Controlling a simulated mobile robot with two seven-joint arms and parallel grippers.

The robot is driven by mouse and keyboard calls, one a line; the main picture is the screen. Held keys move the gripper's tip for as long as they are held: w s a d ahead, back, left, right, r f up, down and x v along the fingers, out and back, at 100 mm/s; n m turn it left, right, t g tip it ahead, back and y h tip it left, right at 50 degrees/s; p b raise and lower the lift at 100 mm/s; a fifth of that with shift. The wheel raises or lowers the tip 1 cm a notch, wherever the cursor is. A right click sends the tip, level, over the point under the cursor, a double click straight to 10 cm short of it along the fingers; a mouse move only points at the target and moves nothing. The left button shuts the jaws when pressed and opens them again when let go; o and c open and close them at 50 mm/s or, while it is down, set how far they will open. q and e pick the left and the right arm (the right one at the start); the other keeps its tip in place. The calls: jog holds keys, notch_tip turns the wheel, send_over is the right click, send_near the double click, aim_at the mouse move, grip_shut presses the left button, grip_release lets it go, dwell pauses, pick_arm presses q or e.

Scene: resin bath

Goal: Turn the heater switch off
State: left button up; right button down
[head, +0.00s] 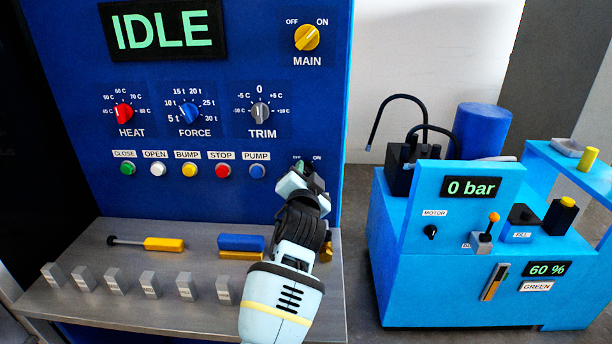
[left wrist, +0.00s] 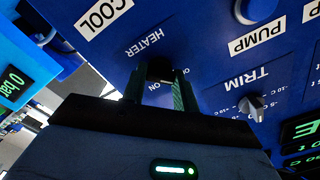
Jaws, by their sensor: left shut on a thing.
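The blue control panel (head: 230,60) fills the left of the head view. My left gripper (head: 304,171) is up against its lower right part, just under a small OFF/ON marking. In the left wrist view the same gripper (left wrist: 160,88) is shut on the dark knob of the heater switch (left wrist: 159,68), beside the HEATER label. The ON marking shows between the fingers. The knob is mostly hidden by the fingers, so I cannot tell which way it points. In the head view the gripper covers the switch. My right gripper is not in view.
The yellow MAIN switch (head: 306,37) and TRIM knob (head: 260,112) are above; the blue PUMP button (head: 257,171) is left of my gripper. A grey shelf (head: 200,318) below holds several small blocks and tools. A light-blue unit (head: 450,290) stands to the right.

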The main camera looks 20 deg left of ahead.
pick_arm(q)
jog(key=o, duration=1)
jog(key=shift+s, duration=0.1)
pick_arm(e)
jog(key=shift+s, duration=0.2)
